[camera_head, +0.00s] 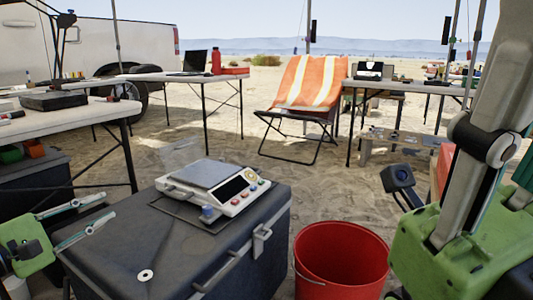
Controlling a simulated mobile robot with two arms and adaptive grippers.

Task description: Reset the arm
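My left gripper (108,205) comes in at the left edge in the head view. Its green body is at the edge, and its two thin fingers point right, spread apart with nothing between them. They are beside the left side of a dark case, near its top. My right arm fills the right side of the view, with a grey link above a green gripper body (440,250). The fingers of the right gripper are not visible, so its opening cannot be seen.
A digital scale (215,186) stands on the dark case (210,250), with a small pale ring (145,275) near the front. A red bucket (341,262) stands right of the case. Tables (60,121) and an orange striped chair (309,85) are behind. Open sand lies between.

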